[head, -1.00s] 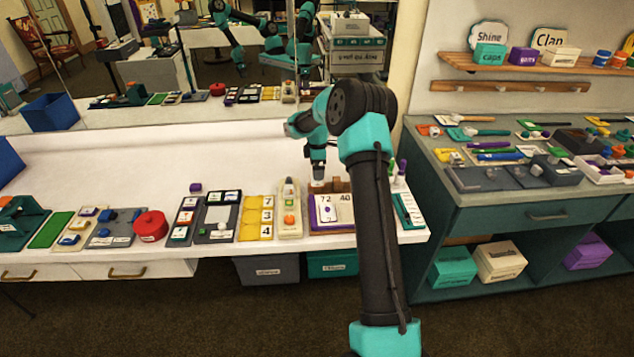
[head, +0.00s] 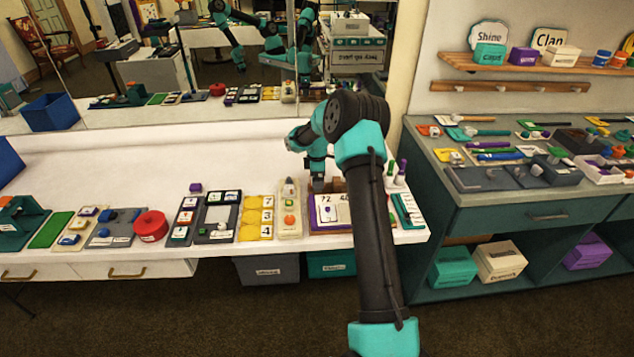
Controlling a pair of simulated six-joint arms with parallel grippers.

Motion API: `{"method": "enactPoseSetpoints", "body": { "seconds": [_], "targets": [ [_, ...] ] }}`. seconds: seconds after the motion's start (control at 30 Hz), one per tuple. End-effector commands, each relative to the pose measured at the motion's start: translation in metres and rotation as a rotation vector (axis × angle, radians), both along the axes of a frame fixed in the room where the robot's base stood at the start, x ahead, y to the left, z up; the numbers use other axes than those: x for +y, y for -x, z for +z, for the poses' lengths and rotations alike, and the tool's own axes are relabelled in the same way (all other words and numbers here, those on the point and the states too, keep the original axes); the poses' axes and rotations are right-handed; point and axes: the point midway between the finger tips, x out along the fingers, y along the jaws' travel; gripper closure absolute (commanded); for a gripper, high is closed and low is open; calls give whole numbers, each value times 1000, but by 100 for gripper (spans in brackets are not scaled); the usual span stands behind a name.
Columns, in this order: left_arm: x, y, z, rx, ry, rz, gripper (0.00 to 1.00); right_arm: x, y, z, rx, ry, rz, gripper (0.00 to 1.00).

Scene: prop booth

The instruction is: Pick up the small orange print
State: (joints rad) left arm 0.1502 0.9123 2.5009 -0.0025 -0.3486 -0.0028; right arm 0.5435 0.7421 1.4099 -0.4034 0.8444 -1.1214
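I cannot pick out the small orange print with certainty. A small orange piece (head: 289,219) sits on a cream board on the white table, left of the purple-edged board (head: 312,222) with number cards. My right gripper (head: 318,189) points down at the back edge of the purple-edged board, beside a brown block (head: 338,186). Its fingertips are small and partly hidden, so I cannot tell whether they are open or shut or touch anything. My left gripper is not in view.
A yellow number board (head: 257,216), a grey board (head: 215,236) and a red round tin (head: 151,225) stand to the left. A teal tray (head: 407,210) and upright pens (head: 401,172) stand to the right. The white table (head: 110,180) is clear behind the row.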

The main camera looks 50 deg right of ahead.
Motion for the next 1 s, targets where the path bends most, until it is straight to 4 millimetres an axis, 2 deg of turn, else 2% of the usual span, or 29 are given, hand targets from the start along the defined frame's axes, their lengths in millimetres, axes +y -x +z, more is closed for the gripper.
{"method": "enactPoseSetpoints", "body": {
  "seconds": [0.97,1.0],
  "targets": [
    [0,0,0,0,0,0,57,0,0,-5,0,0,0,0],
    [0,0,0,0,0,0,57,0,0,-5,0,0,0,4]
  ]
}}
